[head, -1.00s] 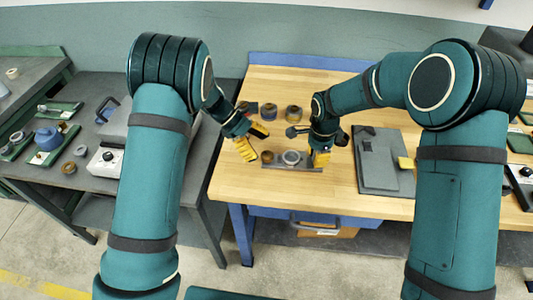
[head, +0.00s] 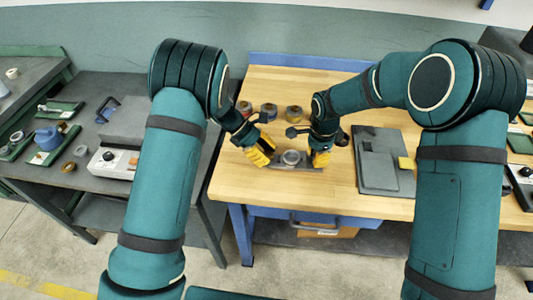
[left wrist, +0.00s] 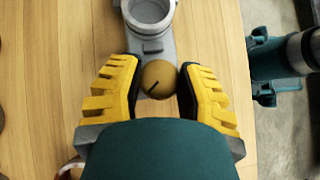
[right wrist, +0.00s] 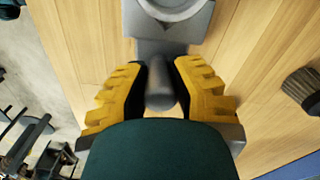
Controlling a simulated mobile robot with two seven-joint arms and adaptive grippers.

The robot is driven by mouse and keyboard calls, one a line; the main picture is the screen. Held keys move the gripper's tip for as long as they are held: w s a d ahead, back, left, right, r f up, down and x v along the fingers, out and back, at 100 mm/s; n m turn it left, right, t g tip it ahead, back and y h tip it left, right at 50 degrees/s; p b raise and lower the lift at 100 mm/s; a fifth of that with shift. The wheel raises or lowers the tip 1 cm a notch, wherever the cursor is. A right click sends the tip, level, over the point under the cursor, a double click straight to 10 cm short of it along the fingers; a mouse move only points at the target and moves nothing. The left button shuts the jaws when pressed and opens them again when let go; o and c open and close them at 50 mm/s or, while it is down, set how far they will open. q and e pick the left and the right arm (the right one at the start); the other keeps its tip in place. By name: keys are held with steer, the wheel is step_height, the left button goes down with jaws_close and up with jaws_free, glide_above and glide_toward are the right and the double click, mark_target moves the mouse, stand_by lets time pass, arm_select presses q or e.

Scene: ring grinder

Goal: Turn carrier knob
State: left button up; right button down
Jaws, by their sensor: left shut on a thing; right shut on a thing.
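The grey carrier (head: 300,167) lies on the wooden bench with a round ring holder (head: 291,157) in its middle. Its round tan knob (left wrist: 158,78), with a dark line on it, sits at the carrier's left end. My left gripper (head: 268,158) is shut on the knob, one yellow finger on each side, and hides it in the head view. My right gripper (head: 318,160) is shut on the grey handle (right wrist: 160,90) at the carrier's other end. The holder also shows in the left wrist view (left wrist: 150,14), at the top edge.
A grey flat case (head: 375,175) with a yellow piece (head: 406,163) lies to the right. A grey table (head: 84,195) with trays and a boxy device (head: 112,162) is at the left.

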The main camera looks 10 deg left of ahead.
stand_by(0.3)
arm_select(q)
steer(key=n+t, duration=0.4)
steer(key=n, duration=0.1)
steer(key=shift+s+n, duration=0.1)
steer(key=shift+n, duration=0.2)
steer(key=shift+d+n+t+y, duration=0.15)
steer(key=shift+n+t+y, duration=0.75)
steer(key=shift+n+t, duration=1.1)
steer(key=shift+n, duration=0.6)
arm_select(e)
steer(key=shift+a, duration=0.1)
arm_select(q)
steer(key=o, duration=1.2)
steer(key=shift+s+a+r, duration=0.15)
steer(key=shift+a+r, duration=0.2)
steer(key=shift+a, duration=0.05)
steer(key=v, duration=1.1)
